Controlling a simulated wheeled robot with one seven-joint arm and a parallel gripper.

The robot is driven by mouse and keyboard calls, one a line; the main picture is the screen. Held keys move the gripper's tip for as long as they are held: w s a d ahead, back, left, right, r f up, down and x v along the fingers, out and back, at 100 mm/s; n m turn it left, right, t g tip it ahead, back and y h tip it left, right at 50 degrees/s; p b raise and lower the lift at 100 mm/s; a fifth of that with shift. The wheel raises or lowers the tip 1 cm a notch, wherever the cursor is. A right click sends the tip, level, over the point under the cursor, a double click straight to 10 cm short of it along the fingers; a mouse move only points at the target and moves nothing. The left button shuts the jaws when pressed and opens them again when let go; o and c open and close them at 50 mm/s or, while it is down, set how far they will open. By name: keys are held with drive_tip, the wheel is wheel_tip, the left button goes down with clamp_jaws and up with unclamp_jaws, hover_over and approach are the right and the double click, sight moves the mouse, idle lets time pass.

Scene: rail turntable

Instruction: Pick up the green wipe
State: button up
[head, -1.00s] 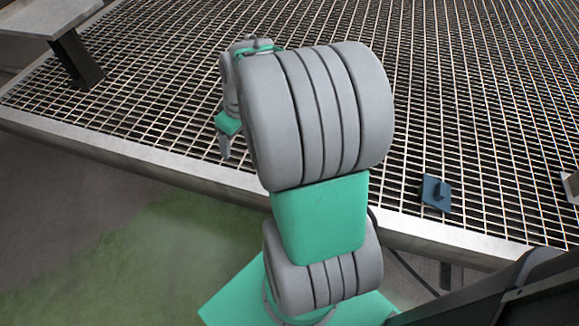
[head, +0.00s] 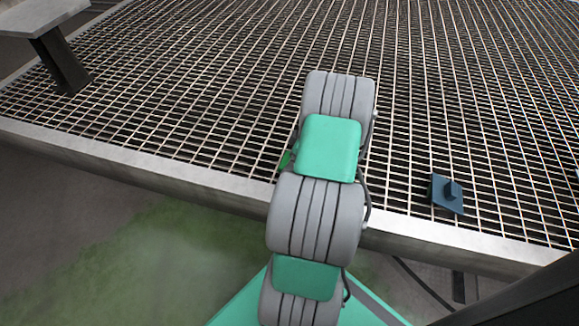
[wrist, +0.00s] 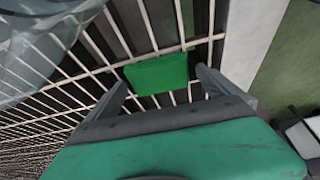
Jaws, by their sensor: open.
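The green wipe (wrist: 157,74) is a small bright green rectangle on the metal grating in the wrist view. My gripper (wrist: 161,83) is open, with one finger at each side of the wipe. The wipe lies between and just beyond the fingertips; I cannot tell the height gap. In the head view my own arm covers most of this spot. A sliver of green shows left of the arm there, and I cannot tell whether it is the wipe or my gripper.
The grating (head: 210,90) spreads widely, with a pale metal edge (head: 130,160) in front. A grey bench (head: 40,18) stands at upper left. A clear, glassy shape (wrist: 40,40) fills the wrist view's upper left.

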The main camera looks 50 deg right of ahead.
drive_tip(key=shift+r, duration=0.1)
drive_tip(key=shift+c, duration=0.2)
drive_tip(key=c, duration=1.2)
drive_tip(key=r+p, duration=0.2)
drive_tip(key=r, duration=0.1)
drive_tip(key=r+p, duration=0.1)
drive_tip(key=shift+s+a+r, duration=0.15)
drive_tip(key=shift+s+r, duration=0.1)
drive_tip(key=shift+r, duration=0.05)
drive_tip(key=s+a+r+p, duration=0.1)
drive_tip(key=s+a+r, duration=0.1)
drive_tip(key=s, duration=0.1)
drive_tip(key=s+a+r+p, duration=0.2)
drive_tip(key=s+a+r, duration=0.1)
drive_tip(key=s, duration=0.1)
drive_tip(key=s+a+r+p, duration=0.2)
drive_tip(key=s+r, duration=0.1)
drive_tip(key=s, duration=0.1)
drive_tip(key=shift+a+r, duration=0.2)
drive_tip(key=shift+a, duration=0.1)
